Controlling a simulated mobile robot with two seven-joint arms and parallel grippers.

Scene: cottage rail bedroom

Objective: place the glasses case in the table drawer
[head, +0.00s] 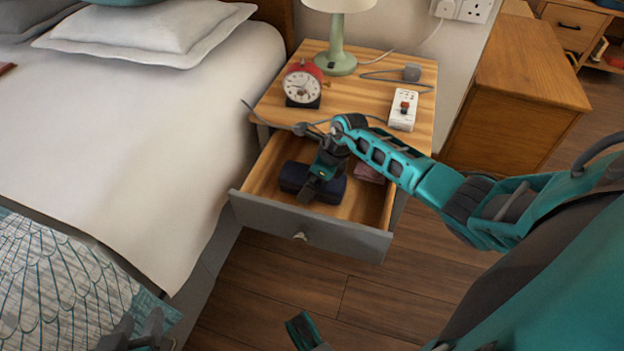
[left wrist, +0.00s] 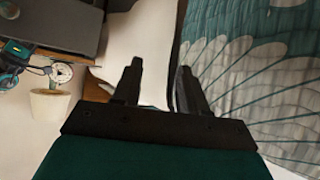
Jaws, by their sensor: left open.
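The dark navy glasses case (head: 293,177) lies in the open table drawer (head: 300,227), toward its left side. My right arm reaches in from the right over the table's edge. My right gripper (head: 312,188) points down over the case and hides its middle; I cannot tell whether its fingers grip it. My left gripper (head: 140,328) is at the bottom left of the head view, beside the bed and far from the drawer. In the left wrist view its two fingers (left wrist: 160,78) are apart with nothing between them.
A pinkish item (head: 369,173) lies at the right in the drawer, partly behind my arm. On the bedside table (head: 352,92) stand a red alarm clock (head: 303,84), a green lamp (head: 337,55) and a white socket block (head: 403,110) with cables. The bed (head: 130,130) is left.

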